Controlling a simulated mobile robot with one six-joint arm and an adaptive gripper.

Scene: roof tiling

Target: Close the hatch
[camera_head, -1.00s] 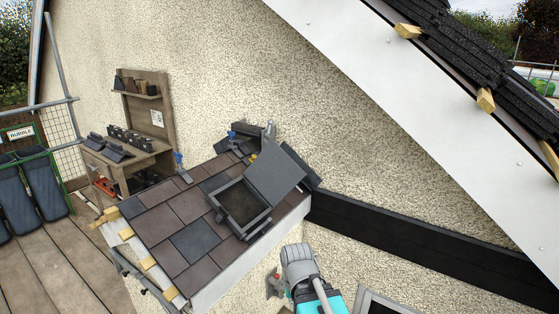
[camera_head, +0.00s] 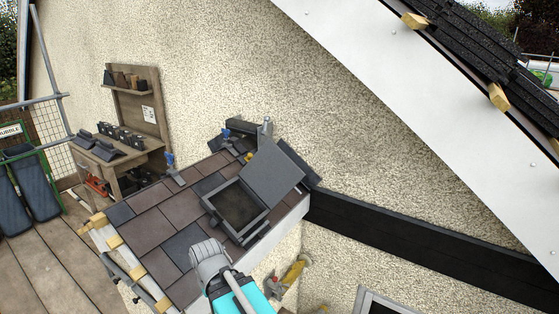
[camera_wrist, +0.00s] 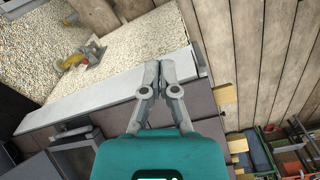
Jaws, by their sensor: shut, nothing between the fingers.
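The hatch is a dark grey frame (camera_head: 213,207) set in the small tiled roof. Its flat grey lid (camera_head: 272,170) stands open, tilted up and back towards the wall on the right side of the frame. A grey framed part at the lower left of the wrist view looks like the hatch (camera_wrist: 80,150). My gripper (camera_wrist: 161,72) is shut and empty, over the white edge of the roof and apart from the hatch. In the head view my arm is in front of the roof below the hatch, and the fingertips cannot be made out.
A wooden workbench (camera_head: 140,130) with dark tiles stands against the wall at left. Blue clamps (camera_head: 169,160) and a chimney-like post (camera_head: 267,128) sit along the roof's upper edge. A yellow-handled tool (camera_wrist: 72,60) is by the pebbled wall. The plank floor at left is mostly clear.

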